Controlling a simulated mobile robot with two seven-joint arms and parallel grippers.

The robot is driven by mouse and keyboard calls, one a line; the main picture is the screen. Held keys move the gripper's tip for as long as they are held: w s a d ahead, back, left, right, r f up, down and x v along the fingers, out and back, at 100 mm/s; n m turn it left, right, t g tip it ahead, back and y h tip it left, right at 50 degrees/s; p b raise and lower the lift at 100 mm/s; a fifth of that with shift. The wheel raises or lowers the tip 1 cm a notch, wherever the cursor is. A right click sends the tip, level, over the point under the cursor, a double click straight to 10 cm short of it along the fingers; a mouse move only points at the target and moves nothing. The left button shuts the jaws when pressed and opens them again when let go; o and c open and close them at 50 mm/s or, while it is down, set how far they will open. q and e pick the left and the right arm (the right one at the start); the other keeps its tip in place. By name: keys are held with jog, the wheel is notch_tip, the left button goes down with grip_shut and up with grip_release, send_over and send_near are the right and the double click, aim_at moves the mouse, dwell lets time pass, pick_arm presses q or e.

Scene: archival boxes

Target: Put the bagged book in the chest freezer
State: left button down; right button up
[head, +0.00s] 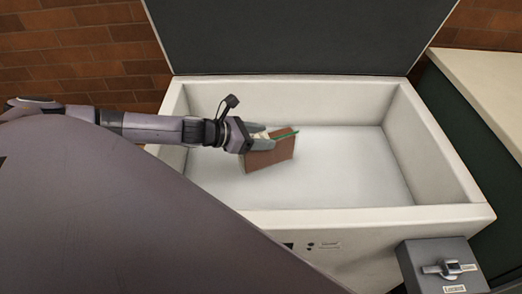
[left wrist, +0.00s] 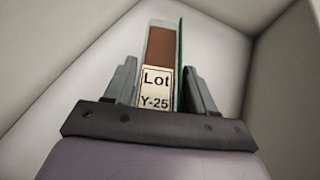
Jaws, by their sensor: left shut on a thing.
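The bagged book (head: 271,159) is brown with a green edge and hangs tilted inside the open chest freezer (head: 345,222). My left gripper (head: 262,139) is shut on the book, over the left part of the freezer's interior. In the left wrist view the book (left wrist: 160,48) stands between the two fingers (left wrist: 160,90), with a label reading "Lot Y-25" and a green strip on its right side. I cannot tell whether the book touches the freezer floor. My right gripper is not in view.
The freezer's dark lid (head: 290,38) stands raised at the back. The freezer floor (head: 350,170) to the right of the book is empty. A grey box with a latch (head: 445,268) stands at the front right, and a pale-topped counter (head: 485,85) is on the right.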

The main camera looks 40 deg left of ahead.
aim_at(261, 152)
pick_arm(q)
jog(key=shift+w+f+b, duration=0.1)
jog(key=shift+f+b, duration=0.35)
jog(key=shift+f, duration=2.4)
jog(key=shift+f, duration=0.2)
jog(key=shift+c, duration=1.8)
grip_release()
jog(key=shift+r, duration=0.2)
jog(key=shift+s+a, duration=0.2)
jog(key=shift+s, duration=0.2)
jog(key=p+v, duration=0.1)
jog(key=v, duration=1)
